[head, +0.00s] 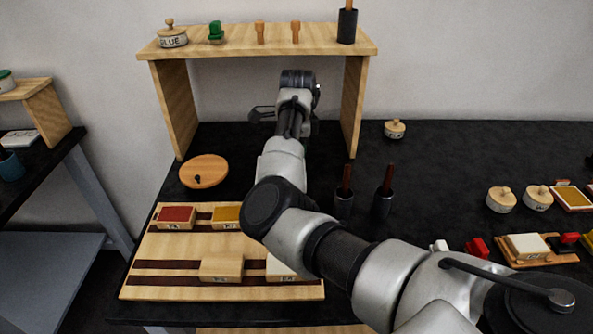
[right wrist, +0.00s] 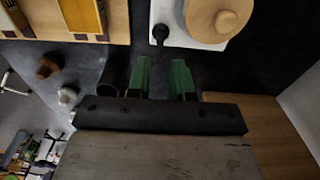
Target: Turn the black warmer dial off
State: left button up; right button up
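In the right wrist view, a small black dial (right wrist: 160,33) sits at the edge of a white plate-like warmer (right wrist: 178,38). A round wooden lid with a knob (right wrist: 220,18) covers much of the warmer's top. My right gripper (right wrist: 163,77) has its two green-padded fingers apart with nothing between them. The fingertips point toward the dial and are a little short of it in the picture. In the head view, my right arm reaches under the wooden shelf and hides the warmer and dial. My left gripper is not in view.
The wooden shelf (head: 260,42) stands over the right hand, with posts on both sides. A round wooden board (head: 203,171) lies to the left. Two dark cups with brushes, one here (head: 383,204), stand right of the arm. A pad tray (head: 145,290) lies in front.

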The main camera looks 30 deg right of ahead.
notch_tip(320, 180, down, 8)
jog(key=shift+r, duration=0.25)
jog(key=shift+p, duration=0.3)
grip_shut()
